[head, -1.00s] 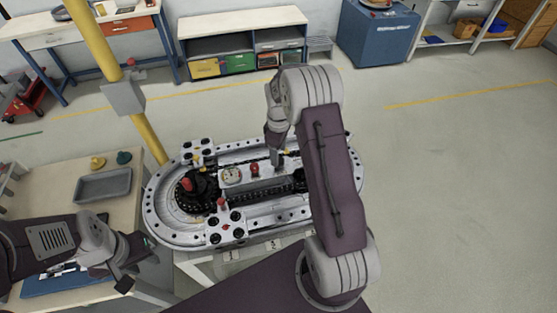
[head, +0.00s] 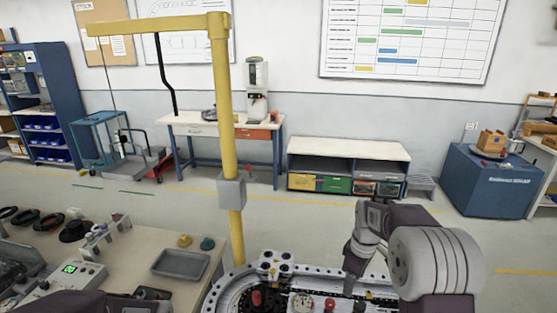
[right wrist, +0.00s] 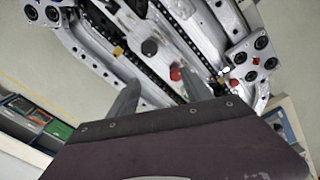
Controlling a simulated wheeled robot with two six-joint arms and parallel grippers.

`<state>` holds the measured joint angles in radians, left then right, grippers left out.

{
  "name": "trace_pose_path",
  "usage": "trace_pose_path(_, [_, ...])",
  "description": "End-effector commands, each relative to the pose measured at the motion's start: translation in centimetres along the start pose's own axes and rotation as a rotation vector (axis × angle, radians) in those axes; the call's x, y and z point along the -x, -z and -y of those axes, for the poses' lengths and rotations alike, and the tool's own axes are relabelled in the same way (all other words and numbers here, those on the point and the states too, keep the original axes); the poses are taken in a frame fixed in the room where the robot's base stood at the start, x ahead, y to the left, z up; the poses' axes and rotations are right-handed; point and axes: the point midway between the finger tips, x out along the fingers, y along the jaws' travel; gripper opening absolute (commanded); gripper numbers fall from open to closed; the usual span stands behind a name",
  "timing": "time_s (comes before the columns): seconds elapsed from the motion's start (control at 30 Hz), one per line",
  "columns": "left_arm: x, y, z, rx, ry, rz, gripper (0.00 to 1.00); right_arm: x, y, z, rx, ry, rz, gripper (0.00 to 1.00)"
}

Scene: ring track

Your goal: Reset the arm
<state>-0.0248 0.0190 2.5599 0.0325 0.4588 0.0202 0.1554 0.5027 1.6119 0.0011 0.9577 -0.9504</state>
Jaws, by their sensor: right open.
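The ring track (head: 226,287) is a grey oval with a toothed rim, cut off by the lower edge of the head view. It also shows in the right wrist view (right wrist: 105,68), with a dark chain along it. My right gripper (head: 354,268) hangs above the track's right part in the head view, partly screened by my own wrist. In the right wrist view my right gripper (right wrist: 163,95) has its two fingers wide apart with nothing held between them. Part of my left arm shows at the lower left of the head view, but its gripper is out of sight.
A yellow post (head: 228,130) rises just behind the track. A bench at left holds a grey tray (head: 180,263) and a control box (head: 72,272). A low cabinet (head: 348,152) and a blue cabinet (head: 490,180) stand farther back. Open floor lies between.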

Motion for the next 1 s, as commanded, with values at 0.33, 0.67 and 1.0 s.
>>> trace_pose_path(0.33, [-1.9,-0.2,0.0,0.0,0.0,0.0,0.36,-2.4,-5.9,16.6,-0.361,0.016,-0.023,0.58])
trace_pose_path(0.67, [-1.8,-0.2,0.0,0.0,0.0,0.0,0.36,-4.6,-7.9,18.6,-0.821,0.011,-0.047,0.58])
trace_pose_path(1.0, [-1.8,-0.2,0.0,0.0,0.0,0.0,0.36,-4.6,-7.9,18.6,-0.82,0.012,-0.045,0.58])
